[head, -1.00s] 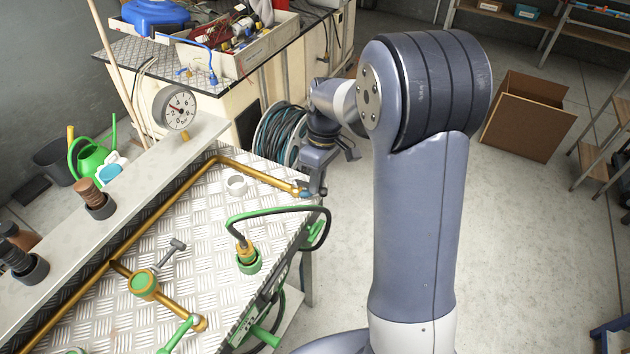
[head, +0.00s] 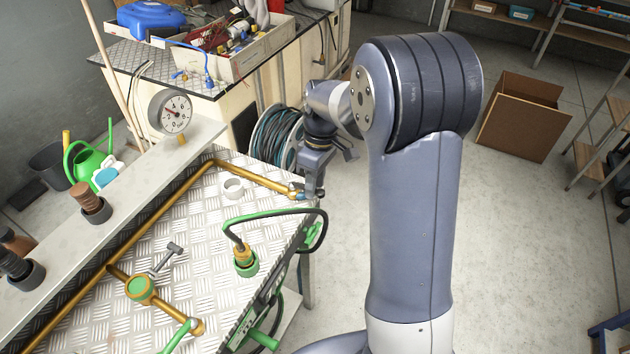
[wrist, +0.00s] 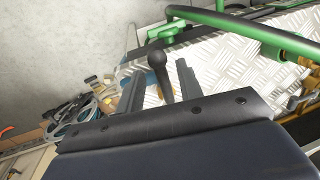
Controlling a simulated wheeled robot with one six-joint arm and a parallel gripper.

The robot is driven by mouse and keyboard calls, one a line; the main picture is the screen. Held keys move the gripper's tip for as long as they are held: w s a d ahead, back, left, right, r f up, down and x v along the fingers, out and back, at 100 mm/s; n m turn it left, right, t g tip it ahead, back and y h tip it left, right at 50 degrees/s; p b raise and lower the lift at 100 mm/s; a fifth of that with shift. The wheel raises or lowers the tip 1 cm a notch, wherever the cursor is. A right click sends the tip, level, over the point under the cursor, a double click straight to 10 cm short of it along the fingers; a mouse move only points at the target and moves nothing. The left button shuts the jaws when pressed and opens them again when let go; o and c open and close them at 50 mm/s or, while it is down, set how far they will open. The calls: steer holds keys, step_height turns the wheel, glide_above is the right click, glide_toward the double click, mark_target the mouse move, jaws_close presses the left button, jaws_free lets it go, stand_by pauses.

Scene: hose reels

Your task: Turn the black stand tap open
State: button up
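In the wrist view a black lever with a round knob (wrist: 157,62) stands between the two fingers of my gripper (wrist: 160,85). It looks like the handle of the black stand tap. A narrow gap shows on each side of it, so my gripper is open around it and not clamped. In the head view my gripper (head: 307,190) is at the right end of the brass pipe (head: 255,178), by the bench's far right corner. The gripper hides the black tap there.
A green and black hose loop (head: 265,214) arches close to my gripper's near side. A hose reel (head: 277,135) stands behind.

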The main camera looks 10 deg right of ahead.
step_height(320, 180, up, 11)
steer(key=w+d, duration=0.1)
steer(key=shift+w+d+f, duration=0.15)
steer(key=shift+w+f, duration=0.05)
steer(key=shift+w, duration=0.15)
steer(key=shift+f, duration=0.15)
steer(key=f, duration=0.3)
steer(key=s+a+f, duration=0.1)
steer(key=f, duration=0.6)
steer(key=shift+s+a+f, duration=0.15)
steer(key=shift+s+a, duration=0.05)
steer(key=shift+s, duration=0.15)
steer(key=shift+f, duration=0.15)
steer(key=shift+s+a+m, duration=0.2)
steer(key=shift+s+m, duration=0.15)
steer(key=shift+m, duration=0.55)
stand_by(0.7)
steer(key=shift+r, duration=0.25)
